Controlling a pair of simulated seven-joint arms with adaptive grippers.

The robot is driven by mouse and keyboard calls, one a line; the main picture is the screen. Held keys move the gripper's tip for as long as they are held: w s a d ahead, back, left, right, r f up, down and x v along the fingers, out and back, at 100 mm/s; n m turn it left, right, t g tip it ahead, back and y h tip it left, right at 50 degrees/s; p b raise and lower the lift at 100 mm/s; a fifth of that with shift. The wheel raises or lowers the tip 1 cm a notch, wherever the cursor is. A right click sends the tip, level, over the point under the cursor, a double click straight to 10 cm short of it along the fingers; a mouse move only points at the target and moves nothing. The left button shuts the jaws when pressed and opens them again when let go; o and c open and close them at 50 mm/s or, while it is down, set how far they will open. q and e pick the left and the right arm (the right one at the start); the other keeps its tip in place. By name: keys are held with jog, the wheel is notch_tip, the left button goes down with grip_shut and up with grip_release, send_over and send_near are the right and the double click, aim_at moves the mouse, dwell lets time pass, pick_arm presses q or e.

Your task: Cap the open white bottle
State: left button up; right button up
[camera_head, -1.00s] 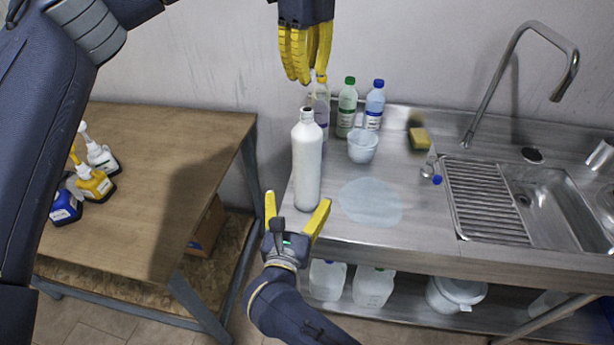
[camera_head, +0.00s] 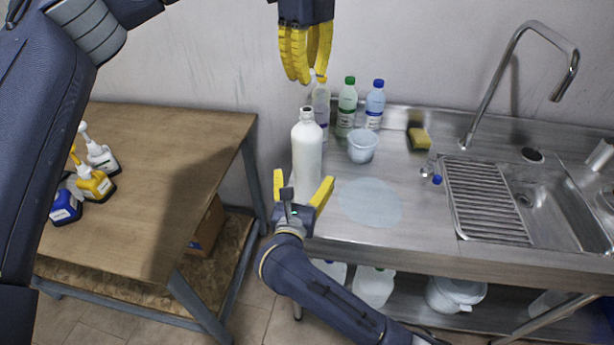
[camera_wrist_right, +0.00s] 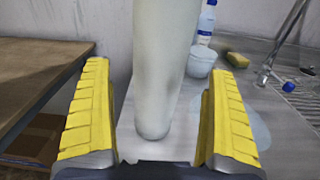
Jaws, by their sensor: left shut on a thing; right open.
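The open white bottle (camera_head: 306,140) stands upright at the left end of the steel counter, its neck bare. It also fills the middle of the right wrist view (camera_wrist_right: 166,40). My right gripper (camera_head: 304,178) is open, low at the bottle's near side. Its yellow fingers stand on either side of the bottle, with gaps showing in the right wrist view (camera_wrist_right: 158,75). My left gripper (camera_head: 305,80) points down above the bottle's mouth. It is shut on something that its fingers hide. I see no cap for the bottle.
Behind the bottle stand a clear bottle (camera_head: 321,104), a green-capped bottle (camera_head: 347,108), a blue-capped bottle (camera_head: 375,105) and a white cup (camera_head: 363,147). A sponge (camera_head: 419,138) and sink (camera_head: 540,200) are to the right. A wooden table (camera_head: 150,190) holds pump bottles at left.

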jog(key=shift+w+d, duration=0.25)
jog(key=shift+w, duration=0.95)
jog(key=shift+w+d, duration=0.2)
jog(key=shift+w, duration=0.95)
jog(key=shift+c, duration=0.2)
jog(key=c, duration=1.6)
pick_arm(q)
send_over(307, 122)
jog(key=w, duration=0.1)
jog(key=shift+w+f, duration=0.1)
jog(key=shift+f, duration=2.4)
jog(key=shift+f, duration=0.2)
jog(key=shift+f, duration=0.7)
jog(key=shift+f, duration=0.5)
